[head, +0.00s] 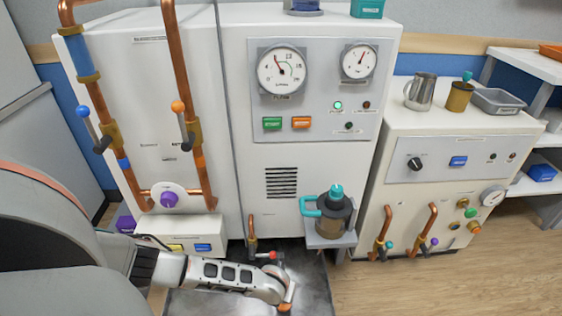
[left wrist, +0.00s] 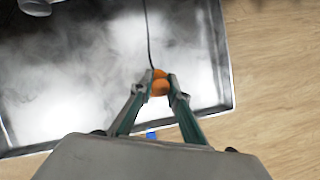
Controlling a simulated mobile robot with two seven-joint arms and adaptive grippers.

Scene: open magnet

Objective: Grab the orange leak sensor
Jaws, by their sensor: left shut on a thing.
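The orange leak sensor (left wrist: 160,87) is a small rounded orange piece with a dark cable running up from it in the left wrist view. My left gripper (left wrist: 160,93) has its two teal-grey fingers closed around the sensor, one on each side, over the grey tray (left wrist: 60,75). The fingers partly cover the sensor's sides. In the head view my left arm reaches in from the left, low over the tray at the bottom of the picture, and the fingertips are hard to make out there. My right gripper is in neither view.
A white cabinet (head: 225,180) with gauges, copper pipes and valves stands behind the tray. A dark jug with a teal handle (head: 333,213) sits on a small shelf. A lower white cabinet (head: 405,180) stands at right. Wooden floor (head: 400,285) is clear at lower right.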

